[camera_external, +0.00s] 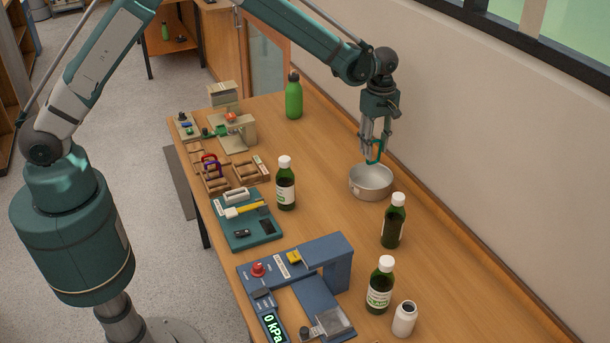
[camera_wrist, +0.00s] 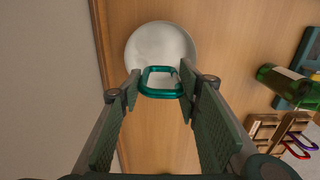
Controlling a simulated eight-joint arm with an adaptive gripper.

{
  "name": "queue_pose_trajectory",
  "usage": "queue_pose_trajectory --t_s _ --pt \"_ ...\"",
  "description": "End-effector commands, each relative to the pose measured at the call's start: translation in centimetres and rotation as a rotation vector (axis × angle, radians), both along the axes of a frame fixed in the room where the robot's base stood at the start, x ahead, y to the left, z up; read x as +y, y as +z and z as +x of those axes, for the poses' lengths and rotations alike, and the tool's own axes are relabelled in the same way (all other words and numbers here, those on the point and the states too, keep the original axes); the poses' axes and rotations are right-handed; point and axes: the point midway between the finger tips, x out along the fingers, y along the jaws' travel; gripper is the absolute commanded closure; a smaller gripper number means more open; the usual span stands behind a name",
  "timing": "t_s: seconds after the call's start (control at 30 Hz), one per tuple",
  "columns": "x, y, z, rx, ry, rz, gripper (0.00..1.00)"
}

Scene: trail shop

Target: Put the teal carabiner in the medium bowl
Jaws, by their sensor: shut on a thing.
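The teal carabiner (camera_wrist: 162,94) is held between the two fingertips of my gripper (camera_wrist: 160,88) in the wrist view. In the external view my gripper (camera_external: 374,148) points down over the metal bowl, and the teal carabiner (camera_external: 376,152) hangs at its tips. The medium bowl (camera_external: 370,186) is silver-grey, round and upright on the table. In the wrist view the bowl (camera_wrist: 160,32) lies below and just beyond the carabiner, which overlaps its near rim in the picture. The exact height above the bowl is hard to tell. The bowl looks empty where I see inside it.
Dark green bottles stand near the bowl, one (camera_external: 394,222) to its lower right and one (camera_external: 286,184) to its left. A green flask (camera_external: 293,96) stands farther back. A wooden rack (camera_external: 215,172) with red and purple carabiners is at the left edge. The wall borders the table's right side.

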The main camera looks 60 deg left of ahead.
Motion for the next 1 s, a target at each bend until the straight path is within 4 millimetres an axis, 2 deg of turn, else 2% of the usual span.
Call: queue_pose_trajectory --t_s 0.6,1.0 --pt "0.0 -5.2 0.0 0.0 0.0 0.0 0.79" --pt "0.0 -6.6 0.0 0.0 0.0 0.0 0.79"
